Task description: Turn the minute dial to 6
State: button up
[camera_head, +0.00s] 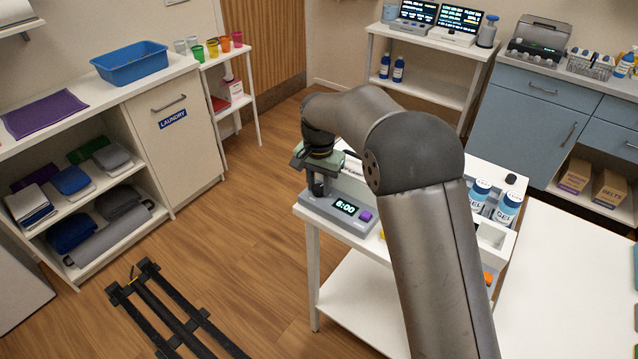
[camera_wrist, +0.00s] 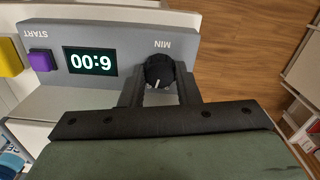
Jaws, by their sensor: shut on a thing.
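The grey timer (camera_head: 334,217) sits on the white cart at its near left corner. Its screen (camera_head: 345,206) reads 6:00, and the screen also shows upside down in the wrist view (camera_wrist: 91,61). The black minute dial (camera_wrist: 158,71), labelled MIN, has a pale pointer mark. My gripper (camera_wrist: 160,84) is shut on the dial, one finger on each side of it. In the head view, my gripper (camera_head: 318,178) points down over the timer's left end and hides much of the dial. A purple START button (camera_wrist: 40,61) lies at the timer's other end.
A yellow object (camera_wrist: 9,57) stands beside the START button. The white cart (camera_head: 307,222) also carries blue-and-white gel bottles (camera_head: 507,208), partly behind my arm. Wooden floor (camera_head: 230,235) lies open left of the cart. A laundry counter (camera_head: 165,75) stands farther left.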

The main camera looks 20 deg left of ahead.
aim_at(319, 187)
jog(key=shift+m, duration=0.8)
jog(key=o, duration=0.7)
notch_tip(319, 187, up, 17)
jog(key=shift+r, duration=0.2)
